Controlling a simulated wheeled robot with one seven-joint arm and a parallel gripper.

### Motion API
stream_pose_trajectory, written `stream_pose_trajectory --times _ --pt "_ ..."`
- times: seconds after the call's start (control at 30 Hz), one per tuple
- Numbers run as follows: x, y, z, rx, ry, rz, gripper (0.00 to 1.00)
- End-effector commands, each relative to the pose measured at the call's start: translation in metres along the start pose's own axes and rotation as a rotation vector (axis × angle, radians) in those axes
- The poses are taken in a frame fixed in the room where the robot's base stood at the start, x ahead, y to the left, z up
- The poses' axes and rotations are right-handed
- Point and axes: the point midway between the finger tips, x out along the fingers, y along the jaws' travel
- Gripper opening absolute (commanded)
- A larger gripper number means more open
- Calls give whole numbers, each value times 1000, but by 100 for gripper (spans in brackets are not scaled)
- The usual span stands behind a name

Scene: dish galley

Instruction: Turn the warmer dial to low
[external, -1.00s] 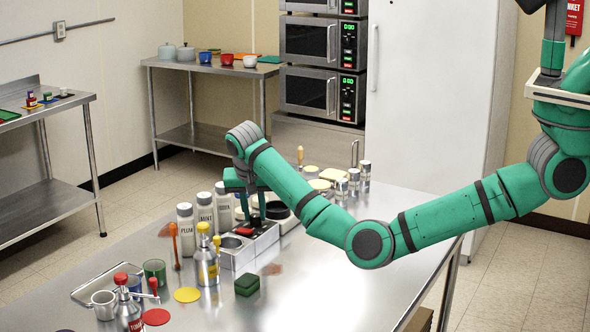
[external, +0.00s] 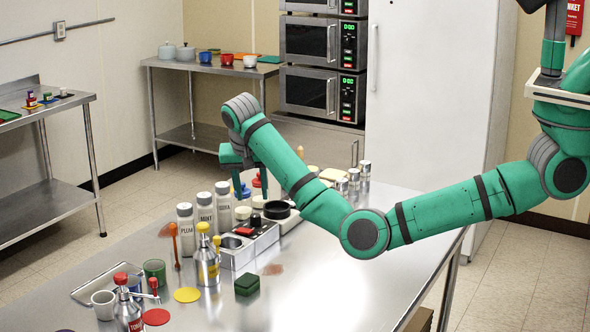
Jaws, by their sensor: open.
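The warmer (external: 240,257) is a low steel box on the table in the external view. Its top has a round well, a small red patch (external: 243,231) and a dark knob (external: 255,221), which looks like the dial. The knob's pointer and any low mark are too small to read. My gripper (external: 251,192) is above the warmer, fingers pointing down, open and empty. It is apart from the knob.
Labelled shaker bottles (external: 206,213) stand close at the warmer's left. A black round dish (external: 277,209) is at its far end. A yellow-topped bottle (external: 206,265) and a green sponge-like block (external: 247,284) are in front.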

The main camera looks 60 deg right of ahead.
Motion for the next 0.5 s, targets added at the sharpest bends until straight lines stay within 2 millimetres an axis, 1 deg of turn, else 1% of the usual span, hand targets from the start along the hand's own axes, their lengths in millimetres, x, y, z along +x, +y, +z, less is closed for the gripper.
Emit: stream_pose_trajectory --times 0.03,0.1,0.2,0.5 --pt "-8 0 0 0 0 -1 41" --pt "-16 0 0 0 0 -1 41" --pt "-22 0 0 0 0 -1 41" --pt "-26 0 0 0 0 1 41"
